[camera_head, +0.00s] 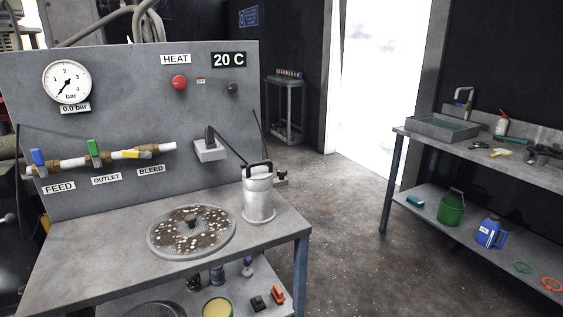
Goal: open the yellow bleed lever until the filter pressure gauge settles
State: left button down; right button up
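The yellow bleed lever (137,154) sits on the pipe (72,163) at the front of the grey panel, above the BLEED label (151,169). It appears to lie roughly along the pipe. The round white pressure gauge (67,82) is at the panel's upper left, with its needle at the lower left. The readout (75,108) under it shows 0.0 bar. The blue lever (38,159) above FEED and the green lever (94,149) above OUTLET both stand up from the pipe. Neither of my grippers is in view.
A perforated round plate with pale bits (191,231) and a metal canister (258,195) stand on the bench (100,258) below the panel. A bracket (211,149) juts from the panel. A workbench (490,152) is at right; the floor between is clear.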

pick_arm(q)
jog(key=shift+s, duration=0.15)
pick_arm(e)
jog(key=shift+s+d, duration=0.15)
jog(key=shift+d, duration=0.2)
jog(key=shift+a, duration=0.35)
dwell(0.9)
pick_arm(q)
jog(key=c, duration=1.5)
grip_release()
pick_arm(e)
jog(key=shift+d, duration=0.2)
